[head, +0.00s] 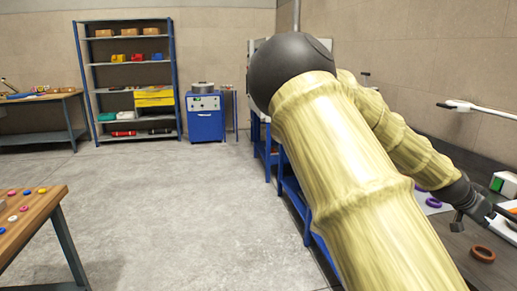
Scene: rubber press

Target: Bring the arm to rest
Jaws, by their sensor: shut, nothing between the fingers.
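My arm, in a pale yellow-green sleeve with a black elbow, fills the right half of the head view. It reaches out, bends at the elbow and slopes down to the right. My gripper (503,213) is at the right edge, over the dark worktop (452,236). It looks shut, and I see nothing held in it. The fingertips are small and partly cut off by the picture edge.
A brown ring (483,254) and a purple ring (433,202) lie near my gripper. A white and green box (504,184) stands behind it. A wooden table (37,222) with coloured discs is at left. The grey floor (180,215) between is clear.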

